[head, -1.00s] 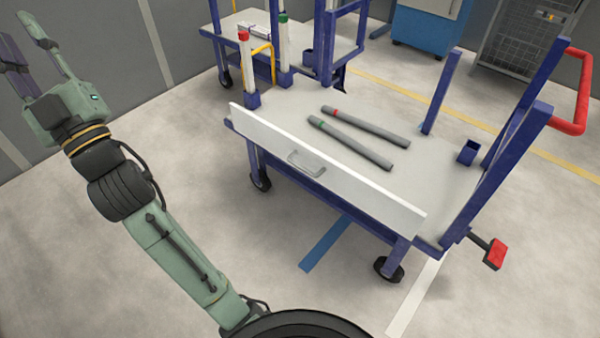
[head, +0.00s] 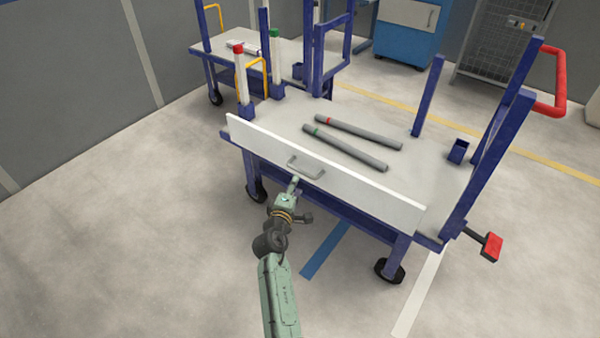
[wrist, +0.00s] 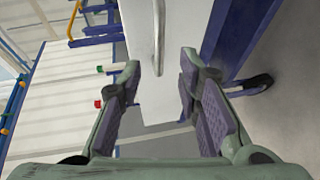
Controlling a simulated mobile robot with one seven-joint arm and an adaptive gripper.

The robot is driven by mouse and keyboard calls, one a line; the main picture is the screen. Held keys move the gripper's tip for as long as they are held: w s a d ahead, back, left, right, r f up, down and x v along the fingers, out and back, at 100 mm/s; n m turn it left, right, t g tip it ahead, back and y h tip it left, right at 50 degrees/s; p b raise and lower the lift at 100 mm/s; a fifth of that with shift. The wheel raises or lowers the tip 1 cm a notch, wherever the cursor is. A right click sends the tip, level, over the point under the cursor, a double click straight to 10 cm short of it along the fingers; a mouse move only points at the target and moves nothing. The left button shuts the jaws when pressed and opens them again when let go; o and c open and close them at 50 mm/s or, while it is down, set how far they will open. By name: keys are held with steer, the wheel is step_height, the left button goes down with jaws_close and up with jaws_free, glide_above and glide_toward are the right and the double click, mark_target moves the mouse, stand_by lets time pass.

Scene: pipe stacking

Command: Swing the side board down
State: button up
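The white side board (head: 375,193) stands upright along the near edge of the blue cart, with a grey handle (head: 306,167) on its outer face. My gripper (head: 294,183) is in front of the board, just below the handle in the head view. In the wrist view my gripper (wrist: 159,75) is open, its two fingers apart with nothing between them gripped. The board (wrist: 143,40) and the handle (wrist: 158,35) show ahead, beyond the fingertips. Whether a finger touches the board cannot be told.
Two grey pipes (head: 350,150) with red and green bands lie on the cart top (head: 430,165). Blue posts (head: 428,95) and a red push handle (head: 552,85) stand at the right. A second cart (head: 200,48) is behind. The floor at left is clear.

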mark_target(300, 170)
steer(key=x, duration=0.9)
steer(key=shift+r, duration=0.1)
steer(key=shift+c, duration=0.2)
jaws_close()
stand_by(0.4)
